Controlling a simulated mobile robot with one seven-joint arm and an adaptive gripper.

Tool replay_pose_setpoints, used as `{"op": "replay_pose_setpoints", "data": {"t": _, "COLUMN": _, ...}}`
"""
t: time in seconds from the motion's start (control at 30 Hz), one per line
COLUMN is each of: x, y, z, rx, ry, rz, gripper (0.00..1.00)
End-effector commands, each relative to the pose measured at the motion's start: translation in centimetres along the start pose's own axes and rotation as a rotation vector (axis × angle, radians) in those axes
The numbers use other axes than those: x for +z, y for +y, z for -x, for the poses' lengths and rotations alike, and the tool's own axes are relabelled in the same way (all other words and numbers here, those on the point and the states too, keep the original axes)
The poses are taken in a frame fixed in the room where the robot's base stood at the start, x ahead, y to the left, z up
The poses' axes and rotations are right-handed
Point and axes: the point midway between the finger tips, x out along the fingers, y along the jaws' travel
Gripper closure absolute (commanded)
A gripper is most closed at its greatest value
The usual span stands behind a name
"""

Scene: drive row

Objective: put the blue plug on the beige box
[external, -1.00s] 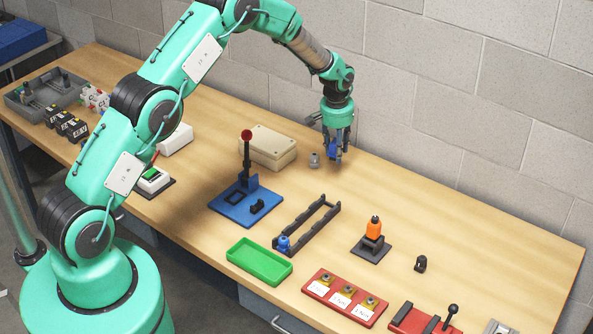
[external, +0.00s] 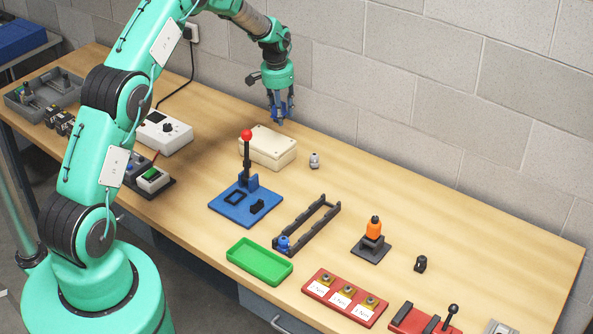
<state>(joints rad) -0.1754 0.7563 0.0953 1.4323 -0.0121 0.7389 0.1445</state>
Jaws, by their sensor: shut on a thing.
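The beige box (external: 266,149) lies on the wooden bench near the wall, its bare lid facing up. My gripper (external: 281,118) points down and is shut on the blue plug (external: 279,106). The fingers partly hide the plug. In the picture, the gripper is just above the back right part of the box's lid, apparently raised. I cannot tell its exact height or whether it is directly over the lid.
A small grey fitting (external: 314,160) stands right of the box. A blue base with a red-knobbed lever (external: 246,136) stands in front. A black rack (external: 308,227) holds another blue piece (external: 284,243). A white device (external: 165,134) is to the left.

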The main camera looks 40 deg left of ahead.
Motion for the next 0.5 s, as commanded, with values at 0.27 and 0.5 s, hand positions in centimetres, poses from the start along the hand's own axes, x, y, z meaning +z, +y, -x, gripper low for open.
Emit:
{"op": "replay_pose_setpoints", "data": {"t": 0.27, "x": 0.7, "y": -4.5, "z": 1.3, "rx": 0.004, "ry": 0.003, "rz": -0.033, "gripper": 0.89}}
{"op": "replay_pose_setpoints", "data": {"t": 0.5, "x": 0.7, "y": -4.8, "z": 1.5, "rx": 0.004, "ry": 0.003, "rz": -0.038, "gripper": 0.89}}
